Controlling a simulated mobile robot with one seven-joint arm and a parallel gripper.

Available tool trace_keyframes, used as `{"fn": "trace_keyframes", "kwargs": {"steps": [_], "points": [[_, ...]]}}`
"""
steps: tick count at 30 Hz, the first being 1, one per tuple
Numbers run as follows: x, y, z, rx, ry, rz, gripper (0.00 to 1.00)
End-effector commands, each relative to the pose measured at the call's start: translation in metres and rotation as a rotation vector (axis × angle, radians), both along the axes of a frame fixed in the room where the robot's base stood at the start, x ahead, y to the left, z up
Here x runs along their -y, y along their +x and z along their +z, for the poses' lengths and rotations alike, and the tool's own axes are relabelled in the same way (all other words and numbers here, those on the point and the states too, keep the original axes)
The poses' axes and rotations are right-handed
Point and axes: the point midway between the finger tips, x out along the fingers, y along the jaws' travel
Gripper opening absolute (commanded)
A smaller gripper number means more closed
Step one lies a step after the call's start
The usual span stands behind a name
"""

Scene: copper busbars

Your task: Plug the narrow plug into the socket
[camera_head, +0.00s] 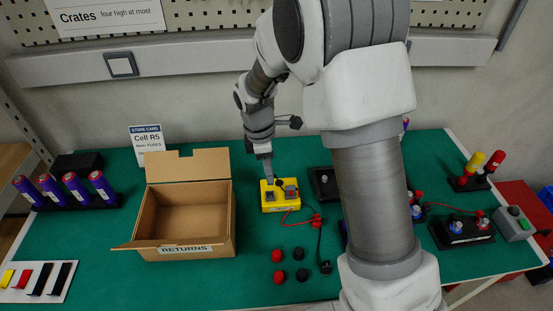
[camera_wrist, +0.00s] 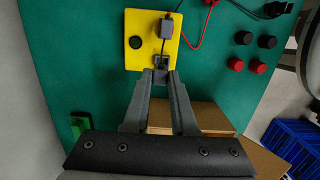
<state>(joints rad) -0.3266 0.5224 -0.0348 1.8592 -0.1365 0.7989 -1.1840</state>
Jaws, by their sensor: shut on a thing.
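My gripper (camera_head: 267,178) points down at the left part of a yellow box (camera_head: 266,209) on the green table. In the wrist view my gripper (camera_wrist: 160,76) has its fingertips close together at the box's near edge, around a small grey piece (camera_wrist: 160,63) that looks like the narrow plug. The fingers hide much of it, and I cannot tell how deep it sits in the socket there. The yellow box (camera_wrist: 135,60) also carries a round black part (camera_wrist: 136,42) and a grey block (camera_wrist: 166,28) with a dark cable.
An open cardboard box (camera_head: 187,250) marked RETURNS stands left of the yellow box. A holder with purple cylinders (camera_head: 75,187) stands far left. My arm hides part of the table.

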Motion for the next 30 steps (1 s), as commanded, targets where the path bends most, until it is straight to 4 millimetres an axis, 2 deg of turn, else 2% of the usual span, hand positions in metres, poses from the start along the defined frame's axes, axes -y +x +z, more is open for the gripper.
{"fn": "trace_keyframes", "kwargs": {"steps": [5,15,17,30], "points": [[-0.002,-0.006,-0.005,0.0,0.0,-0.008,0.0],[-0.002,-0.005,-0.043,0.001,0.0,-0.007,0.0],[-0.002,-0.005,-0.037,0.001,0.001,-0.007,0.0],[-0.001,-0.005,-0.037,0.001,0.0,-0.007,0.0]]}}
